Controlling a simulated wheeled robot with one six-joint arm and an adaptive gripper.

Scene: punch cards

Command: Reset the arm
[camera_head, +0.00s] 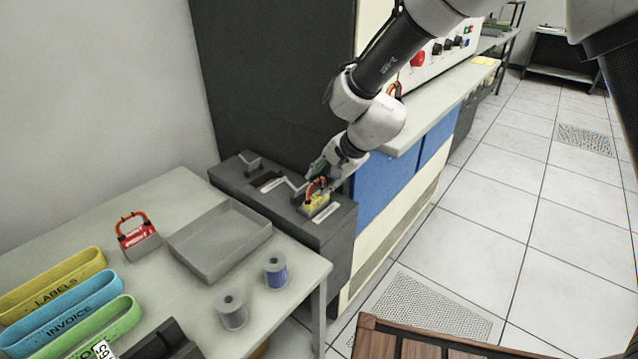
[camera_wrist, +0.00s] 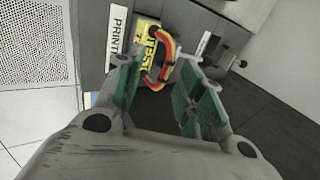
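My gripper (camera_head: 318,172) reaches down over the dark grey machine top (camera_head: 262,222). It also shows in the wrist view (camera_wrist: 158,68), where its two green-padded fingers stand apart with nothing clamped between them. A yellow block marked TEST (camera_head: 316,205) with a red-orange handle sits on the machine top by a white label. In the wrist view the yellow block (camera_wrist: 147,42) is just beyond the fingertips, and its curved handle (camera_wrist: 168,60) is at the gap between them. I cannot tell whether a finger touches the handle.
A grey table (camera_head: 185,302) at left holds a red block with an orange handle (camera_head: 137,236), an empty grey tray (camera_head: 212,262), two spools (camera_head: 275,270) and yellow, blue and green strip loops (camera_head: 68,302). A tall dark cabinet (camera_head: 270,75) stands behind.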

